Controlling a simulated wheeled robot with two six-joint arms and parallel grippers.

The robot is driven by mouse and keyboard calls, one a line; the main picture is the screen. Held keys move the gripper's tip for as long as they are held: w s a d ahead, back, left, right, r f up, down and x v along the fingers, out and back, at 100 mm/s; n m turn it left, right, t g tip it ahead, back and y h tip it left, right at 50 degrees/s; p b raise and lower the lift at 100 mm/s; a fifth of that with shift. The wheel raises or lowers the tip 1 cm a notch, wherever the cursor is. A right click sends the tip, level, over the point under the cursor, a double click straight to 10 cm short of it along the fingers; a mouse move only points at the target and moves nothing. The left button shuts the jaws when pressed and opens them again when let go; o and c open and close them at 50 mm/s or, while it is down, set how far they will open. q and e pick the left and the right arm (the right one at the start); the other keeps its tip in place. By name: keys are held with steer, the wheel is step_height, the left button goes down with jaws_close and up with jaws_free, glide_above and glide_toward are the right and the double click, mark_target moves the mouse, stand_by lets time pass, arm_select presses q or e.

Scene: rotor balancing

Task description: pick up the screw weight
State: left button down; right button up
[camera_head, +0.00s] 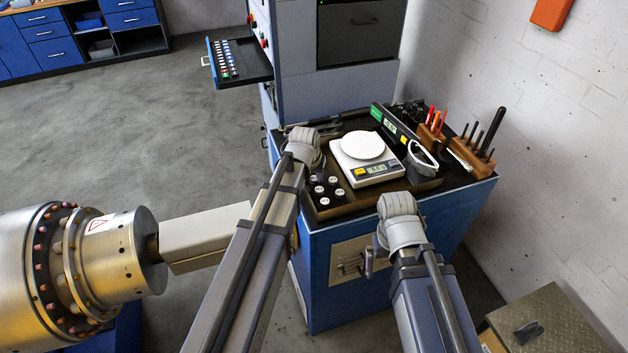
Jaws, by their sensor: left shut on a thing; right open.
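Several small dark screw weights with pale tops (325,190) stand in the left front corner of the tray on the blue cabinet. My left arm reaches up to this corner, and its rounded end hides part of it. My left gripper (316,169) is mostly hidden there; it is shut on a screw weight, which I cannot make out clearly. My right gripper (368,264) is open, low in front of the cabinet's front face, and shows only partly beside its arm.
A white scale (365,160) stands in the tray (400,194). Wooden tool blocks (470,157) stand on the right of the blue cabinet (330,295). A large metal rotor (125,255) is at lower left. A metal box (550,320) is at lower right. An open drawer (240,66) juts left.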

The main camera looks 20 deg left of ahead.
mark_target(314, 179)
arm_select(q)
step_height(314, 179, up, 15)
steer(key=p, duration=1.5)
